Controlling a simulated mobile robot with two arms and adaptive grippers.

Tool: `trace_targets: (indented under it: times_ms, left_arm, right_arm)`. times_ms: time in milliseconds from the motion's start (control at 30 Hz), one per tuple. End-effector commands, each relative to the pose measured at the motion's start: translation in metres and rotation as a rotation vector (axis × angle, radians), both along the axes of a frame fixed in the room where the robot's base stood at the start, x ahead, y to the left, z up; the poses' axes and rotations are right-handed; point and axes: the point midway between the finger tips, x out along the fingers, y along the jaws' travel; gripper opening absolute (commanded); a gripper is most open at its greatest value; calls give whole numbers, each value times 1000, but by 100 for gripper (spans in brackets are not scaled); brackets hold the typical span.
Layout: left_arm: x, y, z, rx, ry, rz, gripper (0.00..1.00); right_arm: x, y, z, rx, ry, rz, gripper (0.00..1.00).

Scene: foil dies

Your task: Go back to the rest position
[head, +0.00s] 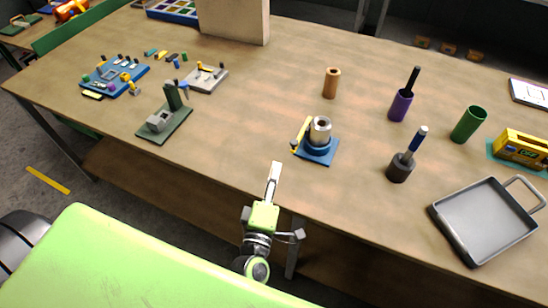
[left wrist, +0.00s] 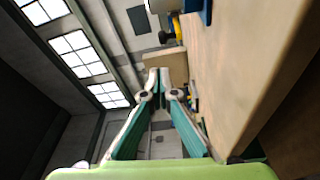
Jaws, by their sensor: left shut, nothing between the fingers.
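My left gripper (head: 274,180) is at the front edge of the wooden table (head: 245,130), in the lower middle of the head view. It is shut and empty. In the left wrist view its fingers (left wrist: 159,78) meet at the tips with nothing between them. The table's edge runs along the right side of that view. My right gripper is not in view.
Nearest my left gripper is a blue-based fixture (head: 316,152) with a metal cylinder and yellow handle. A grey tray (head: 487,222) lies at the right front. A green-based device (head: 165,122) and a blue fixture board (head: 115,75) stand to the left.

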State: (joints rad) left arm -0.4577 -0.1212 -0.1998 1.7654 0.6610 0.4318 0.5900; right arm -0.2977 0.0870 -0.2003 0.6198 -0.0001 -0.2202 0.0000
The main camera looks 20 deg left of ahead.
Motion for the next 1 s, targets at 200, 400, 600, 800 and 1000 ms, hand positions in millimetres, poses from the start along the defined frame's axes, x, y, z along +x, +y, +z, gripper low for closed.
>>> trace_targets:
  times_ms: [200,400,600,800,1000]
  left_arm:
    - [-6,-2,0,-1,-1,0,0]
    - [-5,-2,0,-1,-1,1,0]
    - [-5,-2,0,-1,-1,1,0]
    - [-2,-12,2,50,27,-59,0]
    - [-3,-48,-4,291,164,-296,0]
  right_arm:
    - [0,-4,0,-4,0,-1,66]
    - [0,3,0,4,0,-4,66]
    - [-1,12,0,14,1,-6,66]
    - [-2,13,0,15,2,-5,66]
    - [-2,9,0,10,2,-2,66]
